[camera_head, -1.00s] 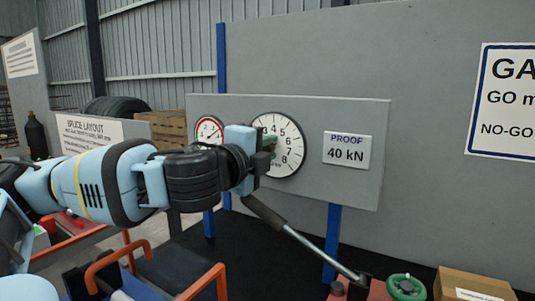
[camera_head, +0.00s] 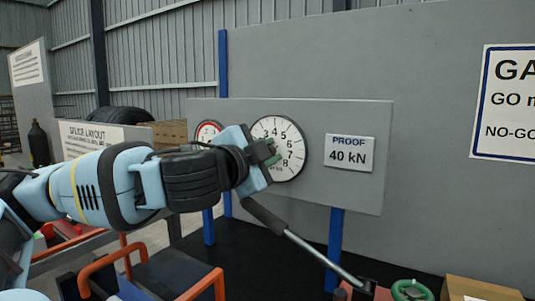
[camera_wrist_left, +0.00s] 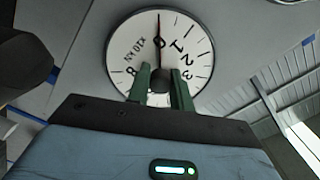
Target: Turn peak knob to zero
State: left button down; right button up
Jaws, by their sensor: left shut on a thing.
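The large white dial (camera_head: 291,149) is mounted on the grey gauge panel (camera_head: 345,190); it also fills the upper middle of the left wrist view (camera_wrist_left: 196,48). The peak knob (camera_wrist_left: 159,82), small and dark, is at the dial's centre. My left gripper (camera_head: 271,152) is at the dial face, tilted, with its green fingers (camera_wrist_left: 160,90) shut on the knob from both sides. In the left wrist view a thin red and dark pointer (camera_wrist_left: 158,22) lies along the 0 mark. The fingers and gripper hide the dial's lower part there. My right gripper does not show.
A smaller red-rimmed gauge (camera_head: 207,131) sits left of the dial, partly behind my arm. A PROOF 40 kN plate (camera_head: 349,153) is to the right. A dark-handled lever (camera_head: 300,240) runs below the gripper, with a green wheel (camera_head: 411,290) near its lower end.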

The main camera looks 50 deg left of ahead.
pick_arm(q)
jog(key=shift+r, duration=0.1)
dwell(0.3)
jog(key=c, duration=1.2)
grip_release()
jog(key=shift+c, duration=0.2)
jog(key=shift+s, duration=0.1)
